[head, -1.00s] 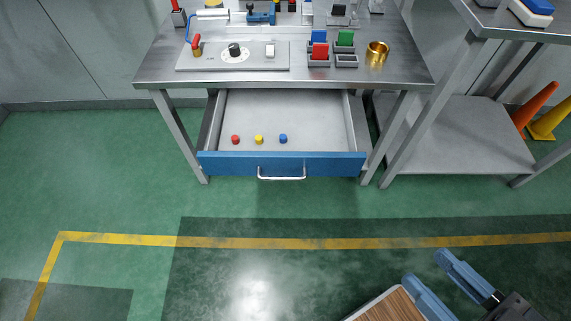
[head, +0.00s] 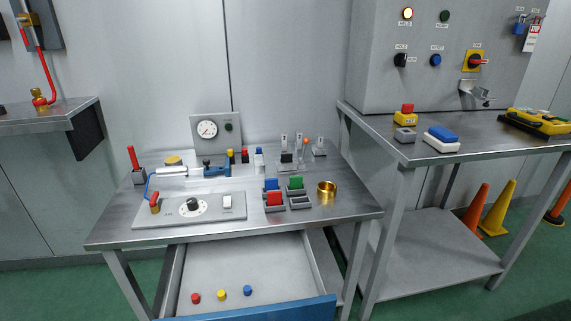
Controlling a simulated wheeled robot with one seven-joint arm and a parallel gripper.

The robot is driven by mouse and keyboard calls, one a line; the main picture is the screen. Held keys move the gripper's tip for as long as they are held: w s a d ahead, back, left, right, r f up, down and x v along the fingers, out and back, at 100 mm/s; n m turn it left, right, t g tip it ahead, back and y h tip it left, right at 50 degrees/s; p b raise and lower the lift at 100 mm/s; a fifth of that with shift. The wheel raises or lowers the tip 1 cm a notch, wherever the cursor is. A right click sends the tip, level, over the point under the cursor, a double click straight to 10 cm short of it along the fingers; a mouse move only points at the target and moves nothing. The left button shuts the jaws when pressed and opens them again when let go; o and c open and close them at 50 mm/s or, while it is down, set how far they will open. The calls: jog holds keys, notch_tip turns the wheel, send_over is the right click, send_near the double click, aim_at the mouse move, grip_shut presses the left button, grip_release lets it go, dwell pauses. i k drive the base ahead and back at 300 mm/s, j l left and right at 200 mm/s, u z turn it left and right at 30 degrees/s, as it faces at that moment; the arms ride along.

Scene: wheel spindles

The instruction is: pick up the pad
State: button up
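A blue pad-like block (head: 443,132) rests on a white base (head: 442,145) on the right-hand metal bench (head: 475,140), near its front edge. It is the thing that looks most like a pad, though I cannot be sure that it is the one named. Nothing covers it from above. My gripper is outside the head view, so its opening and distance from the block do not show.
A yellow button box with a red top (head: 405,115) stands left of the block, and a yellow controller (head: 535,122) lies to its right. A grey cabinet (head: 440,60) rises behind. The left bench (head: 300,222) holds several fixtures above an open drawer (head: 240,270).

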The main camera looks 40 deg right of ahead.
aim_at(284, 157)
jog(key=i+l+z, duration=0.25)
jog(key=i+l, duration=0.7)
jog(key=l, duration=0.1)
